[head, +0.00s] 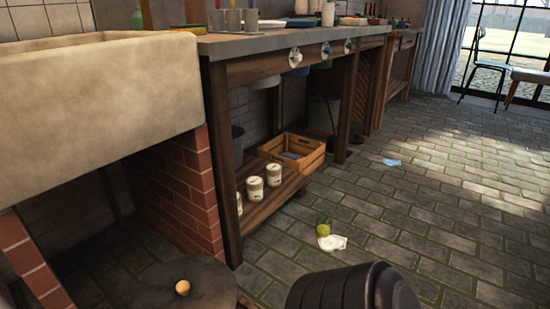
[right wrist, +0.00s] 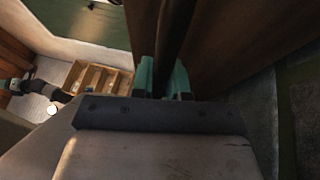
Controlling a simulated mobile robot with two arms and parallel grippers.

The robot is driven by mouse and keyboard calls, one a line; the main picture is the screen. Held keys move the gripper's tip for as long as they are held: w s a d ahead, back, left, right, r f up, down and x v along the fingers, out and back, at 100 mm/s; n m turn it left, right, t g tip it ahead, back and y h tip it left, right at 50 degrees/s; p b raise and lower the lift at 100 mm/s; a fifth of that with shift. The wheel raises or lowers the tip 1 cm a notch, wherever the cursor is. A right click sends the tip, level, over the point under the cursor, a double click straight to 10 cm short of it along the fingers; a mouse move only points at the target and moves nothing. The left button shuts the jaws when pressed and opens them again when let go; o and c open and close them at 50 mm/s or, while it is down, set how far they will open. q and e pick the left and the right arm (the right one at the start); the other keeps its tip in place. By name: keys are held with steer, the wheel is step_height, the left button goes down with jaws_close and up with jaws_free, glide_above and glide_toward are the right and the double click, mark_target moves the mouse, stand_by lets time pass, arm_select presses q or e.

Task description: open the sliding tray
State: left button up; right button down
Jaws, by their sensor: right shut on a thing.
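My right gripper (right wrist: 163,82) shows only in the right wrist view. Its green fingers are closed around a dark, narrow bar (right wrist: 176,40) that runs up between brown panels. I cannot tell whether this bar is part of the sliding tray. A light wooden tray with compartments (right wrist: 98,78) lies lower down to the left of the fingers, apart from them. In the head view neither gripper shows, and I cannot make out the sliding tray. I cannot make out my left gripper in either view.
A workbench (head: 300,38) with knobs along its front runs beside a stone sink (head: 90,90). Its low shelf holds white canisters (head: 255,189) and a wooden crate (head: 292,155). A green item (head: 323,230) and a white cloth (head: 332,243) lie on the floor, which is open to the right.

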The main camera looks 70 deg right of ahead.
steer(key=c, duration=1.1)
jaws_free()
steer(key=shift+c, duration=0.2)
steer(key=v, duration=1)
steer(key=shift+s, duration=0.4)
steer(key=shift+s+d, duration=0.1)
